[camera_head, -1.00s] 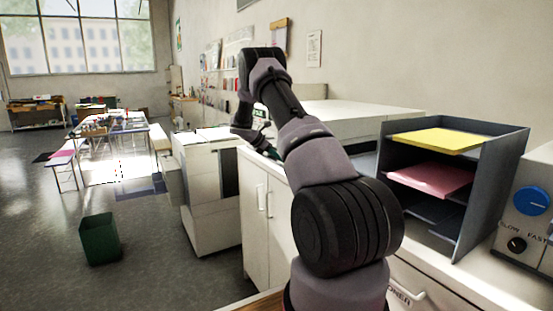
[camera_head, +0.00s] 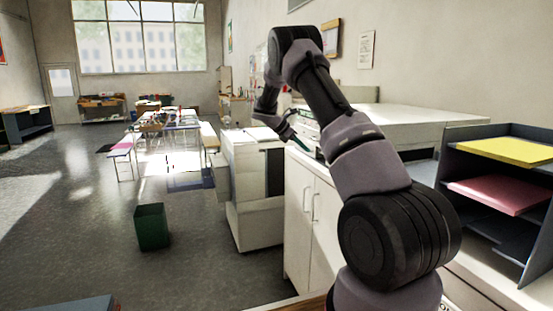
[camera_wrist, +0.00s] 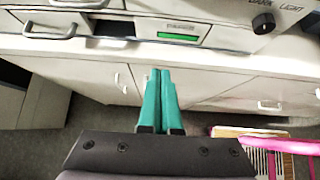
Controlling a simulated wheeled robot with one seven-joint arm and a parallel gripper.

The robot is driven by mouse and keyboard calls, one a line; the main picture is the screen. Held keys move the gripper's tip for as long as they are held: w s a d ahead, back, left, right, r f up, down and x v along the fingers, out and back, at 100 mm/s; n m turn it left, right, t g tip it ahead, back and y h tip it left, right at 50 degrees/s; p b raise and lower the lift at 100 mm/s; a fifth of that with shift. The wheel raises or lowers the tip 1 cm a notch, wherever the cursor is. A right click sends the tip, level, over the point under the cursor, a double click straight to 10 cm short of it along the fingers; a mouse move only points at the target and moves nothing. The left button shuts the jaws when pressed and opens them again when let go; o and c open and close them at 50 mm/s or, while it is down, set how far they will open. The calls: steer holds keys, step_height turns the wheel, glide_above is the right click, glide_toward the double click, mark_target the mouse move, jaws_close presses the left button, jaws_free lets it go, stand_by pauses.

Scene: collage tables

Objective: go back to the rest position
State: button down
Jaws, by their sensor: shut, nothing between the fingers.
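My gripper (camera_wrist: 160,72) shows in the wrist view with its two teal fingers together and nothing between them. The fingers point toward the front of a white counter (camera_wrist: 205,57), with grey floor below. In the head view my arm rises from the lower right, bends over at the top, and its hand end hangs down by the white cabinets (camera_head: 306,205).
A paper tray rack (camera_head: 480,222) stands on the counter at right. A white machine (camera_head: 252,185) is beside the cabinets. A green bin (camera_head: 151,228) stands on open floor at left. In the wrist view a pink bar (camera_wrist: 285,145) is at lower right.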

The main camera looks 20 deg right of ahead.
steer(key=s+a+r+m+t+y, duration=0.1)
steer(key=s+a+r+m+y, duration=0.3)
steer(key=s+r, duration=0.55)
steer(key=s+a+r+m+t+y, duration=0.1)
steer(key=s+a+r+m+y, duration=0.1)
steer(key=s+a+r+m, duration=0.5)
steer(key=s+a+r+m+t+y, duration=0.1)
steer(key=s+a+m+y, duration=0.1)
steer(key=s, duration=0.7)
steer(key=s+a+r+m+t+y, duration=0.1)
steer(key=s+a+m, duration=0.3)
steer(key=s, duration=0.5)
steer(key=s+a+r+m+t+y, duration=0.1)
steer(key=s+a+m+t+y, duration=0.1)
steer(key=s+m, duration=0.3)
steer(key=s+a, duration=0.1)
steer(key=s, duration=0.3)
steer(key=shift+s+a+r+m+t+y, duration=0.25)
steer(key=shift+a+r+m+t+y, duration=0.05)
steer(key=shift+a+t, duration=0.1)
steer(key=shift+w, duration=0.1)
